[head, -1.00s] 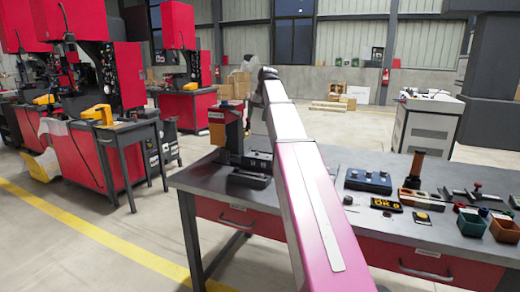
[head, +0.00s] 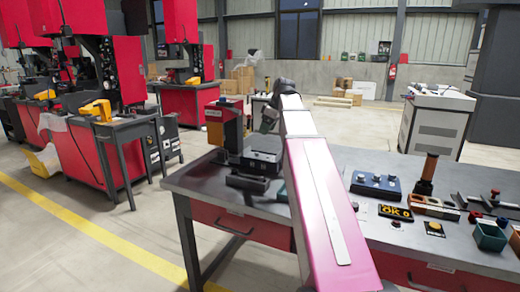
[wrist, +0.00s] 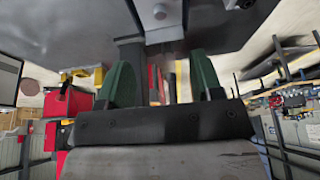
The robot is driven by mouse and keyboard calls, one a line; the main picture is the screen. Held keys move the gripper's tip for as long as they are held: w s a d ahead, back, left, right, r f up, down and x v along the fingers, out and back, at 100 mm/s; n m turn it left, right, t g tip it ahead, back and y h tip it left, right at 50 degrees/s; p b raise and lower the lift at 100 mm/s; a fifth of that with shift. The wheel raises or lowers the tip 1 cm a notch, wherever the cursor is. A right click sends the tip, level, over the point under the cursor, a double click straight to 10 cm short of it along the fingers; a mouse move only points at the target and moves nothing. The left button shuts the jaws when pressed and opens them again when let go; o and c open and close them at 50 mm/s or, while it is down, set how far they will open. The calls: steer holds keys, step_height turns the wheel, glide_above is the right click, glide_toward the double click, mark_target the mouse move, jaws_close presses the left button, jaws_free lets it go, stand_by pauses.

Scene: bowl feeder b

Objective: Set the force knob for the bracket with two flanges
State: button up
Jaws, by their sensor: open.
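I cannot read any markings or tell which knob sets the force. A black display (head: 395,212) with yellow characters, seemingly "OK 0", lies in front of it. My gripper (head: 268,120) is beside the red-and-dark press-like device (head: 228,130), above the bench and well left of the blue box. In the wrist view its green fingers (wrist: 163,80) stand apart with nothing between them. I cannot make out a bracket with two flanges.
A brown upright cylinder (head: 428,170) stands right of the blue box. A small yellow button (head: 435,227) and coloured bins (head: 490,236) are farther right. A dark block (head: 248,183) lies in front of the press-like device. The bench beside my arm is partly hidden.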

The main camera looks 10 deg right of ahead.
mark_target(257, 153)
steer(key=shift+n, duration=0.3)
steer(key=x, duration=1.1)
steer(key=shift+s+d, duration=0.1)
steer(key=shift+r, duration=0.1)
